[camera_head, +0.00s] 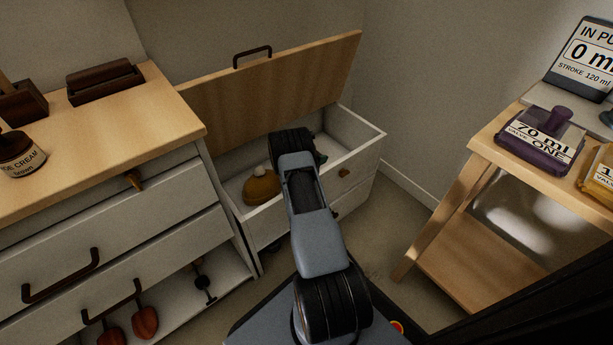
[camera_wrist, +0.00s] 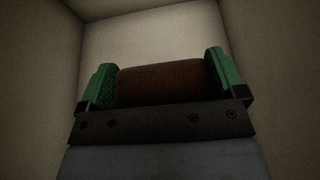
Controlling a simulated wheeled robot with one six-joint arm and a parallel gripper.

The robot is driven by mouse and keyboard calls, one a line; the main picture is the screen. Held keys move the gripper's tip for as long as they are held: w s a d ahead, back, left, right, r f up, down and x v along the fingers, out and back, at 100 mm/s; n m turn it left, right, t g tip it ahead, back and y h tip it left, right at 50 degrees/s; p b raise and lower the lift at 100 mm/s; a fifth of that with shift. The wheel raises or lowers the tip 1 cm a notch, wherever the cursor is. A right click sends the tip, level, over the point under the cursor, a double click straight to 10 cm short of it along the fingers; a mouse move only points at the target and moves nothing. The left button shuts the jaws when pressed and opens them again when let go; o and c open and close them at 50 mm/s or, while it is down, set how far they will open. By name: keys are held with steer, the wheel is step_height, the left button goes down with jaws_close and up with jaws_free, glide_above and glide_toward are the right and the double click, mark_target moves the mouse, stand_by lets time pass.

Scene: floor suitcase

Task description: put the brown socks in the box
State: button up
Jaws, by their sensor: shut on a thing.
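My gripper (camera_wrist: 161,66) is shut on the brown socks (camera_wrist: 166,86), a ribbed dark-brown roll between its two green fingers in the wrist view. The box (camera_head: 355,152) is a white chest with its light wooden lid (camera_head: 270,85) standing open at the back. In the head view my arm reaches over the box's front wall.
A mustard-brown rounded thing (camera_head: 262,187) lies inside the box, left of my arm. A drawer cabinet (camera_head: 110,120) stands close on the left, with a polish jar (camera_head: 18,155) on top. A wooden stand (camera_head: 455,215) with a purple block (camera_head: 545,140) is at right.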

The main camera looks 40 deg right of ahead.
step_height(320, 180, down, 9)
steer(key=b, duration=0.3)
steer(key=shift+b, duration=0.4)
steer(key=shift+r, duration=0.15)
steer(key=o, duration=0.6)
steer(key=shift+a+r, duration=0.2)
steer(key=p+v, duration=0.3)
steer(key=v, duration=0.2)
steer(key=shift+w+a+r, duration=0.1)
steer(key=shift+a+r, duration=0.05)
steer(key=shift+a, duration=0.2)
steer(key=shift+a+r, duration=0.15)
steer(key=shift+a, duration=0.45)
